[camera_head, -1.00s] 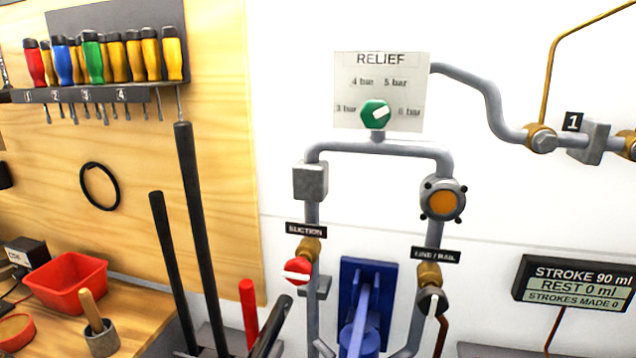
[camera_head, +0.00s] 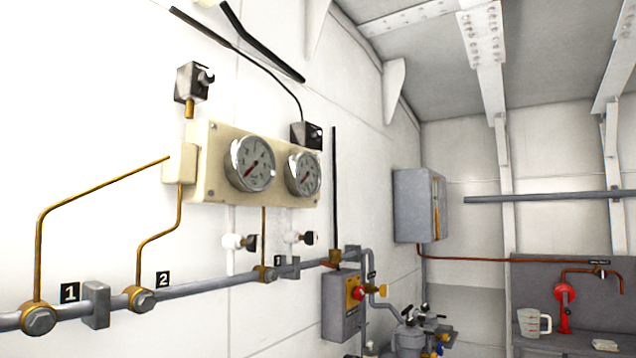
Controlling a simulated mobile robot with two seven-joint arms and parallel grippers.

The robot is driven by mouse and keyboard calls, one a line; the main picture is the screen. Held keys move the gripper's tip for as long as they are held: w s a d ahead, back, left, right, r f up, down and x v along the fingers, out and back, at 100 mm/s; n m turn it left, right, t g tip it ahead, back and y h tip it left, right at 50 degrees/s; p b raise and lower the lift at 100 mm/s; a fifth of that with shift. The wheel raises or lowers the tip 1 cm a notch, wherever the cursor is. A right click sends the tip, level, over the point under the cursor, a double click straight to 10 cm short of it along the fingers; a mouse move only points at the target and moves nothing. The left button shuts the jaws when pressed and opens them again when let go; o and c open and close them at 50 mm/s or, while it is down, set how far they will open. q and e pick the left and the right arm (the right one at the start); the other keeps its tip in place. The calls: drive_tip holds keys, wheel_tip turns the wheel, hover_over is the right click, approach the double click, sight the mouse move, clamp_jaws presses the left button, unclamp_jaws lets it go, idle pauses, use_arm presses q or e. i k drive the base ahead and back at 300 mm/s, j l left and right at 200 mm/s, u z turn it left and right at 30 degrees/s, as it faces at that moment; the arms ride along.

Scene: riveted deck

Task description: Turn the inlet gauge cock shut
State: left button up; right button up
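Two round dial gauges, a left one (camera_head: 250,163) and a right one (camera_head: 303,174), are mounted on a cream panel (camera_head: 212,185) on the white wall. Below them are two small cocks with white bodies and dark ends, a left one (camera_head: 238,242) and a right one (camera_head: 300,238). I cannot read a label that tells which is the inlet gauge cock, and their open or shut positions are too small to tell. Neither of my grippers is in view.
A grey pipe (camera_head: 200,291) with brass-coloured fittings runs along the wall below the gauges, with plates "1" (camera_head: 69,292) and "2" (camera_head: 163,278). A grey cabinet (camera_head: 412,206) hangs farther back. A measuring jug (camera_head: 533,323) stands at the far right.

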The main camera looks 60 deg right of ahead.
sight(253, 242)
drive_tip(key=z, duration=0.4)
drive_tip(key=l+z, duration=0.1)
drive_tip(key=z, duration=0.7)
drive_tip(key=i+z, duration=0.1)
drive_tip(key=z, duration=0.3)
drive_tip(key=l, duration=0.3)
drive_tip(key=u, duration=0.05)
